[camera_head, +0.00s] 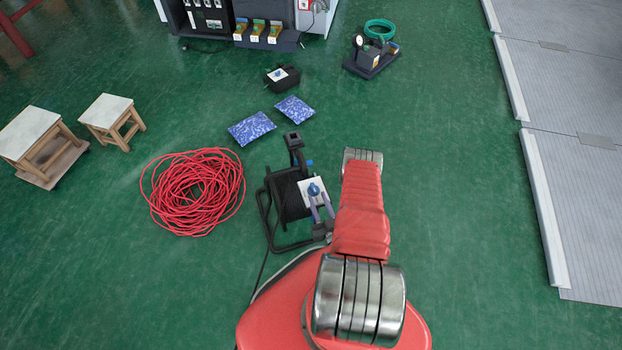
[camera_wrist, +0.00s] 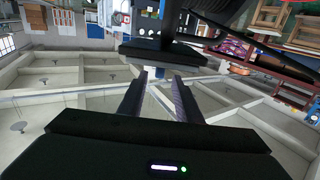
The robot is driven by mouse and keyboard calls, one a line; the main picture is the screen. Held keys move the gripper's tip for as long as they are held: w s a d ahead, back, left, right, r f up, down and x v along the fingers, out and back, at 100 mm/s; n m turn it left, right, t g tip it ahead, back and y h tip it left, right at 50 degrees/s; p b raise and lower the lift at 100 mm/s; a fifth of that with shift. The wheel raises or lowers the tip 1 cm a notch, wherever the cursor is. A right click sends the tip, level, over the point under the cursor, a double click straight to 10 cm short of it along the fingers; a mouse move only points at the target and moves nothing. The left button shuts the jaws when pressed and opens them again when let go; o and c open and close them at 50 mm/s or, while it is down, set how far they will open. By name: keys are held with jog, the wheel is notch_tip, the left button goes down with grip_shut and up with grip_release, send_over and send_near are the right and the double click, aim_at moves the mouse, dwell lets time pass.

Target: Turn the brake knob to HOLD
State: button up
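A blue knob (camera_head: 314,189) sits on a white plate (camera_head: 307,199) on a black tubular-framed stand (camera_head: 283,196) in the middle of the head view. Its pointer and any HOLD mark are too small to read. My gripper (camera_head: 319,198) is at the near side of the knob, its two fingers apart and reaching toward it. Whether they touch the knob, I cannot tell. In the wrist view my gripper (camera_wrist: 158,76) shows both fingers spread with a gap between them. A dark body lies just beyond the fingertips, with a small bluish patch near the gap.
A coiled red cable (camera_head: 195,190) lies left of the stand. Two stools (camera_head: 112,119) stand left. Grey panels (camera_head: 580,190) edge the right; green floor between is clear.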

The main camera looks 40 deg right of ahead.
aim_at(310, 179)
jog(key=x, duration=1)
jog(key=shift+w+d, duration=0.1)
jog(key=shift+w, duration=0.2)
grip_shut()
